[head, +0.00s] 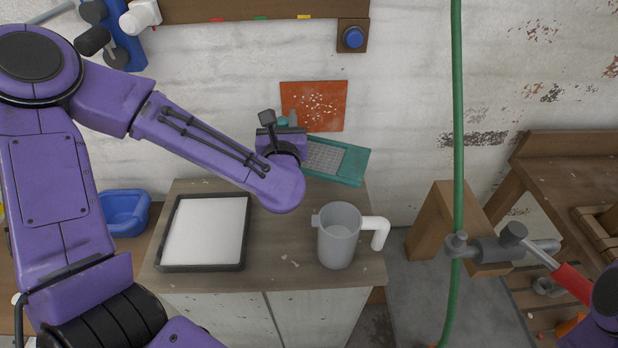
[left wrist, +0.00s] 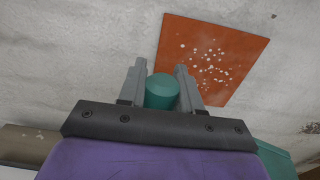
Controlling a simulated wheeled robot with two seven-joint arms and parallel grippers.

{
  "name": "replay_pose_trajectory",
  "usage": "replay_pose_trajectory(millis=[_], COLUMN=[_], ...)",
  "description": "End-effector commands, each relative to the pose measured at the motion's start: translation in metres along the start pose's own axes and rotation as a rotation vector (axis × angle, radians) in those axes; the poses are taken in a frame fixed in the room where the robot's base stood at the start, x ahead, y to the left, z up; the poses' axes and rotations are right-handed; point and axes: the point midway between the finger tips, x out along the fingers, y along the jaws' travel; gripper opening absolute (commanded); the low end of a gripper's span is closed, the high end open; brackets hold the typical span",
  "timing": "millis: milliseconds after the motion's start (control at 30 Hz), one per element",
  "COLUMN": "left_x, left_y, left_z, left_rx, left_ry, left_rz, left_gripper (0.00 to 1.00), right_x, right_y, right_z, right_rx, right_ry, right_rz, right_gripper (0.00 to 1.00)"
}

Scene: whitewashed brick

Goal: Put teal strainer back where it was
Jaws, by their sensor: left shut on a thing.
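The teal strainer (head: 352,166) has a grey mesh in a teal frame. In the head view it is tilted, in front of the wall over the back right of the counter, partly hidden by my left gripper (head: 283,122). In the left wrist view, my left gripper (left wrist: 160,88) has its two grey fingers on either side of a teal rounded piece (left wrist: 161,92), and is shut on it. A teal edge (left wrist: 275,160) also shows at the lower right there. I cannot tell whether the strainer touches the counter.
The counter (head: 285,255) holds a black-rimmed white tray (head: 246,255) and a grey jug (head: 338,238) with a white handle. An orange speckled panel (head: 314,100) is on the wall. A blue basin (head: 122,212) stands left. A green hose (head: 458,120) hangs right.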

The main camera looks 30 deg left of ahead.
Motion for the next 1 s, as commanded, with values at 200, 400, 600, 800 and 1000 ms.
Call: replay_pose_trajectory(millis=[200, 400, 600, 800, 1000], left_x=[0.002, 0.003, 0.002, 0.003, 0.003], left_y=[-0.003, -0.002, -0.002, -0.002, -0.002], left_z=[-0.064, -0.104, -0.131, -0.153, -0.153], left_rx=[0.010, 0.006, 0.006, 0.002, 0.001], left_ry=[0.006, 0.004, 0.005, 0.002, 0.002], left_rz=[-0.004, -0.001, -0.001, 0.000, 0.000], left_gripper=[0.00, 0.00, 0.00, 0.00, 0.00], right_x=[-0.001, -0.002, -0.003, -0.004, -0.003], right_y=[0.001, 0.000, 0.001, 0.001, 0.000], right_z=[0.000, -0.001, -0.001, -0.001, -0.001], right_rx=[-0.001, 0.000, 0.000, 0.000, 0.000], right_ry=[-0.002, -0.001, -0.001, -0.001, -0.001], right_rz=[0.001, 0.000, 0.000, 0.000, 0.000], right_gripper=[0.57, 0.57, 0.57, 0.57, 0.57])
